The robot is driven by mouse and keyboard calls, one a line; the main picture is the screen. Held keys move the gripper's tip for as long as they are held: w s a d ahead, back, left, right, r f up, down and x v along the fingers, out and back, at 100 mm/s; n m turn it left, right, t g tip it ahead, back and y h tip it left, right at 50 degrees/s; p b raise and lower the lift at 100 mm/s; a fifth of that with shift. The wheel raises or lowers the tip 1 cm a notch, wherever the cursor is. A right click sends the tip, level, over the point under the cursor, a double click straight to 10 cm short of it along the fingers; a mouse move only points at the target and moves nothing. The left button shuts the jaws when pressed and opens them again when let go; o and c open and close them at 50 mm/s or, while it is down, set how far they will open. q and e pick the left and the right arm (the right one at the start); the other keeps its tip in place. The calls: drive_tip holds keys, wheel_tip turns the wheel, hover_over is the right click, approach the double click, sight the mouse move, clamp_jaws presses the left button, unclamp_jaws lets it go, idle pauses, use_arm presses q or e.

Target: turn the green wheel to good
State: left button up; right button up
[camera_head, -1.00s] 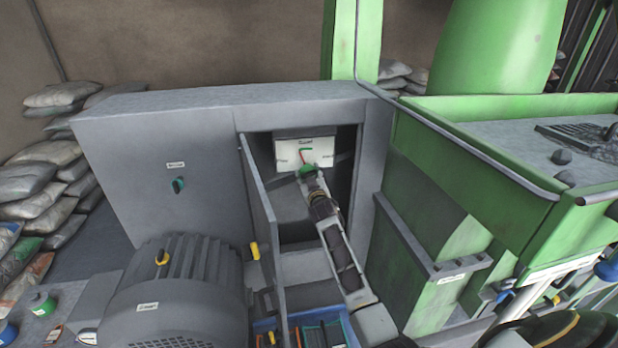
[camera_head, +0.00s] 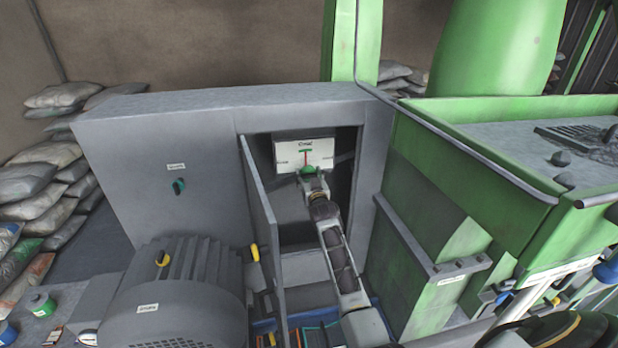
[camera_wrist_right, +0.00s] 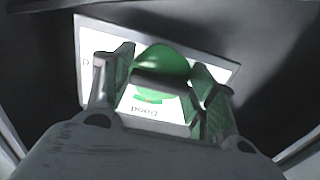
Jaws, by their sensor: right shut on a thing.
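The green wheel (camera_head: 308,170) is on a white plate (camera_head: 288,158) inside the open grey cabinet. A thin red and green pointer stands upright above the wheel, aimed at the small label at the plate's top. My right gripper (camera_head: 311,178) reaches into the cabinet and is shut on the wheel. In the right wrist view, the fingers stand on both sides of the green wheel (camera_wrist_right: 163,64). The word "Good" shows upside down on the plate (camera_wrist_right: 88,45), with a red mark beside it. The fingers hide part of the wheel. My left gripper is not in view.
The cabinet door (camera_head: 262,225) stands open left of my arm. A grey motor (camera_head: 185,290) is in front of the cabinet. A blue bin (camera_head: 262,326) lies below the opening. A green machine (camera_head: 440,200) stands close on the right.

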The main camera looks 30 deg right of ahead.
drive_tip(key=o, duration=1)
drive_tip(key=shift+c, duration=0.2)
drive_tip(key=v, duration=1.2)
drive_tip(key=shift+f, duration=0.15)
idle(0.4)
